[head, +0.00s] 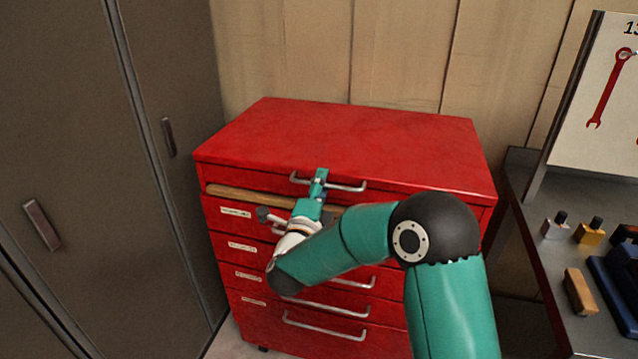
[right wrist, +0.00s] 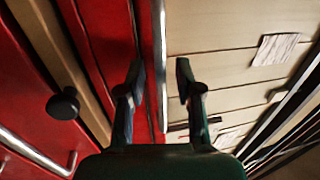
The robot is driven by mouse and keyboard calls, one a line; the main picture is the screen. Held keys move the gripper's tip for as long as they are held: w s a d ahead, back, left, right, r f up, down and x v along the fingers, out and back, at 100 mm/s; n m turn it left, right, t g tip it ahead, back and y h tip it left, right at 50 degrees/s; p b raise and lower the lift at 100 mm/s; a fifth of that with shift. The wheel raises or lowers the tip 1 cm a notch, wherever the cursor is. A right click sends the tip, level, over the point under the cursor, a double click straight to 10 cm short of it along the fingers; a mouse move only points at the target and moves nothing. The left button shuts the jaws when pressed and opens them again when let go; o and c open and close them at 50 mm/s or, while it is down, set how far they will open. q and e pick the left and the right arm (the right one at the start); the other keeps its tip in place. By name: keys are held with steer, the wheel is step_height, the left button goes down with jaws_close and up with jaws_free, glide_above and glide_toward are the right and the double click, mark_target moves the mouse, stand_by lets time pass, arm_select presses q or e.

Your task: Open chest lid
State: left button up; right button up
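The red chest (head: 350,135) stands against the wall, its lid (head: 340,130) down over the top. A silver bar handle (head: 345,187) runs along the lid's front edge. My right gripper (head: 320,178) is at this handle, a little left of its middle. In the right wrist view my right gripper (right wrist: 160,75) has its two fingers spread apart. The silver handle bar (right wrist: 159,40) passes between them in the picture; I cannot tell whether either finger touches it. My left gripper is not in view.
A wooden strip (head: 248,196) and a dark knob (head: 264,213) are below the lid's front. Several drawers with silver handles (head: 325,308) lie lower. A grey cabinet (head: 75,120) stands left. A workbench (head: 530,190) with small items stands right.

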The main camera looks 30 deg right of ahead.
steer(key=shift+c, duration=0.4)
jaws_close()
